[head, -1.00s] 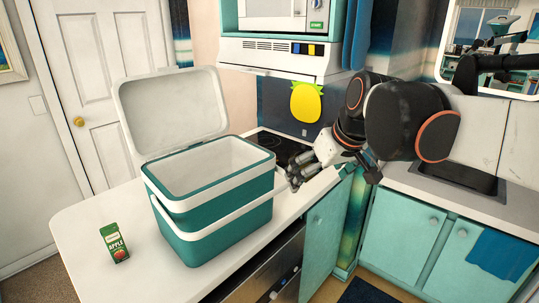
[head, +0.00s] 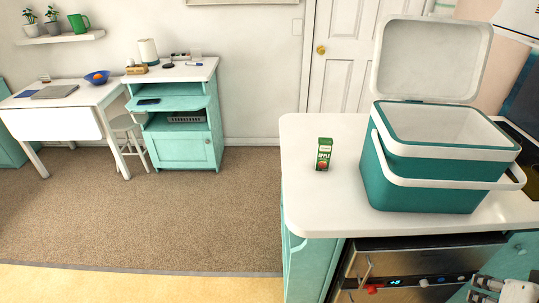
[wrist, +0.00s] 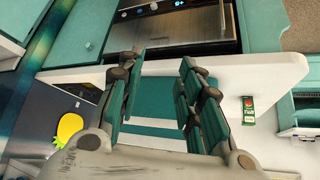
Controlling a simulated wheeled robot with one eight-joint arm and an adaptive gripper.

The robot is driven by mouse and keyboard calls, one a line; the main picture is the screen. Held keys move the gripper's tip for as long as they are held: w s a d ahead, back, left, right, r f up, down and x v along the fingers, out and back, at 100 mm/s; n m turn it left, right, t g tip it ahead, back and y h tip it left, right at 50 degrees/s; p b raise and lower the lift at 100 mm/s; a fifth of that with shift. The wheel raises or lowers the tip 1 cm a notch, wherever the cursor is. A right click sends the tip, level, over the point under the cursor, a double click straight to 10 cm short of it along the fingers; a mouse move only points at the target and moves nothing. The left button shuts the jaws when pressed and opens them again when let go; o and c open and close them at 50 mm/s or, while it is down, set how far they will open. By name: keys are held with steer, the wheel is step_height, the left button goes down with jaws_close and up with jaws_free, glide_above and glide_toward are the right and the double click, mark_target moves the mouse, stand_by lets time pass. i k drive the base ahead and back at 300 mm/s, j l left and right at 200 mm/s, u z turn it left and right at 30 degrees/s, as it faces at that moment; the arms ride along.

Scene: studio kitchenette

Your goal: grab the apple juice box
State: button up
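The apple juice box (head: 324,154) is a small green carton with "APPLE" lettering. It stands upright on the white counter, left of the cooler, in the head view. The wrist view shows it (wrist: 248,109) right of my fingers, apart from them. My gripper (wrist: 161,64) is open, with nothing between its fingers. In the head view only part of my gripper (head: 485,290) shows, at the bottom right corner, in front of the counter and away from the box.
A teal cooler (head: 425,198) with its white lid (head: 430,62) raised stands right of the box. The white counter (head: 300,195) is clear around the box. An oven front (head: 420,262) lies below the counter. Open carpet (head: 150,215) lies to the left.

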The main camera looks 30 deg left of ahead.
mark_target(325, 145)
steer(key=i+j+u, duration=0.15)
steer(key=u, duration=0.85)
steer(key=i+z, duration=0.15)
steer(key=z, duration=0.2)
steer(key=i+j+z, duration=0.1)
steer(key=z, duration=0.2)
steer(key=i+j, duration=0.05)
